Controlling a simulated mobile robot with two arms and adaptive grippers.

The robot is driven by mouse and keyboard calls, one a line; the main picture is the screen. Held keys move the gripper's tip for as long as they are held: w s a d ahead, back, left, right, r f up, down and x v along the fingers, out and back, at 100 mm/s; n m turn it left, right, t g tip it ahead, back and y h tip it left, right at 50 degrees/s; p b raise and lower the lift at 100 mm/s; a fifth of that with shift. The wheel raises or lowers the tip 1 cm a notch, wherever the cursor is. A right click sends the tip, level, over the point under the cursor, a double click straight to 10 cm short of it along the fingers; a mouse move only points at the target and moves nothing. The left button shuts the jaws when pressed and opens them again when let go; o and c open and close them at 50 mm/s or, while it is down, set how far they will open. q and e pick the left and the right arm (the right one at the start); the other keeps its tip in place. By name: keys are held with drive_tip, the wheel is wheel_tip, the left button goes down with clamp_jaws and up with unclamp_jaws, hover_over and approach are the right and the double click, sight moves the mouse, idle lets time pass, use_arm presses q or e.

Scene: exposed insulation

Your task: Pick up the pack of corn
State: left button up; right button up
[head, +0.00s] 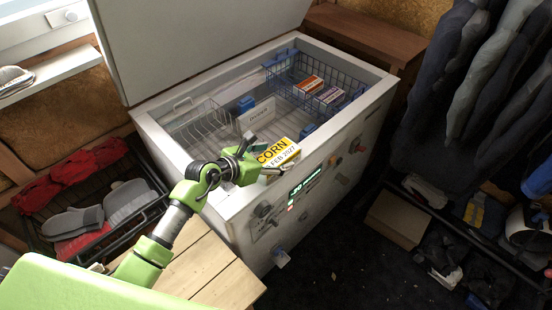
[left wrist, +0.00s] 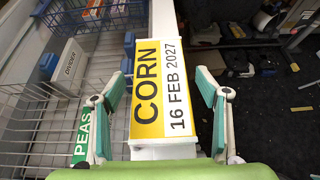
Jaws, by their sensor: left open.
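The pack of corn (head: 277,154) is a yellow and white box marked "CORN" and a date, at the front rim of the open chest freezer (head: 346,128) in the head view. In the left wrist view the pack (left wrist: 160,92) lies between the two fingers of my left gripper (left wrist: 160,78). The fingers are spread, one on each side, with a visible gap on the right; contact on the left is unclear. My left gripper (head: 246,152) shows beside the pack's left end in the head view. My right gripper is out of view.
Inside the freezer are a blue wire basket (head: 338,83) with boxes, a white divider (head: 257,118) and a wire rack (head: 203,126). A green "PEAS" label (left wrist: 82,138) shows left of the corn. A wooden surface (head: 205,268) stands in front; coats (head: 480,85) hang at right.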

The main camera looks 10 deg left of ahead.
use_arm(q)
drive_tip(key=shift+w+d+f, duration=0.3)
drive_tip(key=shift+w, duration=0.05)
drive_tip(key=c, duration=1.6)
drive_tip(key=shift+o, duration=0.2)
drive_tip(key=shift+r, duration=0.1)
drive_tip(key=shift+r, duration=0.1)
